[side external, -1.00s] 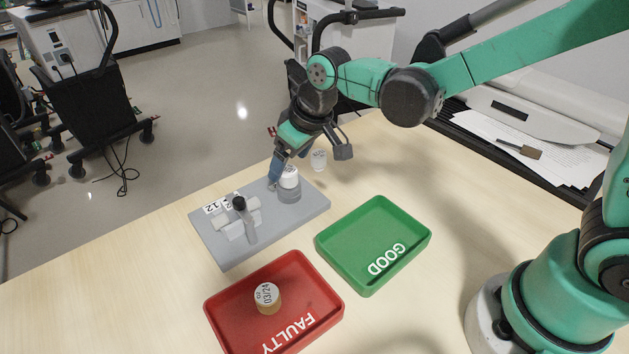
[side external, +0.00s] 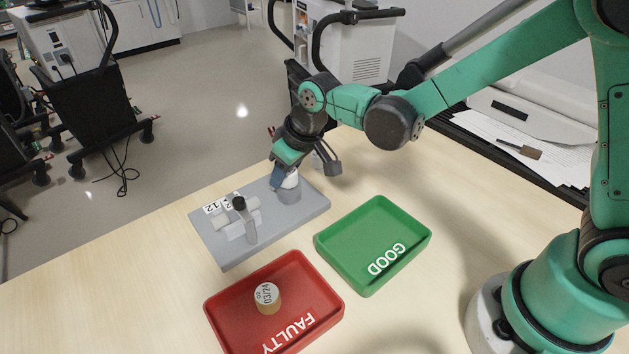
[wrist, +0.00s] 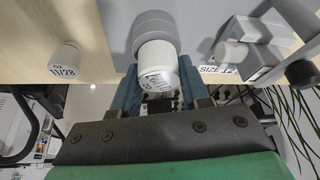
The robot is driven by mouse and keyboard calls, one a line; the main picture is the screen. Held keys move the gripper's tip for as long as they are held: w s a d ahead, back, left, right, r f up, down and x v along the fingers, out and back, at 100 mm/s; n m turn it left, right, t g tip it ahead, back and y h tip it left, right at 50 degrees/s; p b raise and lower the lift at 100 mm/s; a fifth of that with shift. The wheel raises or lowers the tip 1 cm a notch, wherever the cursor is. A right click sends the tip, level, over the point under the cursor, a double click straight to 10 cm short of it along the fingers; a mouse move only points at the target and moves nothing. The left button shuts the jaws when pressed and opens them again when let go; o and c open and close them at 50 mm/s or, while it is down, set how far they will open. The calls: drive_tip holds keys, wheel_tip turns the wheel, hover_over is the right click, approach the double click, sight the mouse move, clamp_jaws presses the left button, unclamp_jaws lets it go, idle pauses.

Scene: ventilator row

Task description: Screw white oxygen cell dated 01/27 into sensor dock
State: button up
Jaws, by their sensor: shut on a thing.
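The white oxygen cell (side external: 292,181) is upright at the mouth of the grey round sensor dock (side external: 290,195). In the wrist view the cell (wrist: 157,62) sits against the dock (wrist: 153,24); its printed label is turned and hard to read. I cannot tell how deep its thread sits. My gripper (side external: 284,180) is shut on the cell, with blue fingers on both sides of it in the wrist view (wrist: 158,75). The fingers cover part of the cell in the side view.
Another white cell, marked 11/28 (wrist: 64,63), stands on the table beside the grey base plate (side external: 222,246). A clamp fixture (side external: 241,222) stands on the plate. The red FAULTY tray (side external: 327,296) holds a 03/24 cell (side external: 267,297). The green GOOD tray (side external: 368,245) is empty.

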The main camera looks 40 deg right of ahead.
clamp_jaws()
drive_tip(key=shift+m+h, duration=0.4)
drive_tip(key=shift+m, duration=0.9)
drive_tip(key=m+h, duration=0.1)
drive_tip(key=m, duration=0.1)
drive_tip(key=shift+d+m, duration=0.1)
drive_tip(key=shift+m, duration=0.2)
drive_tip(key=o, duration=0.7)
unclamp_jaws()
drive_tip(key=shift+r, duration=0.15)
drive_tip(key=shift+r, duration=3.4)
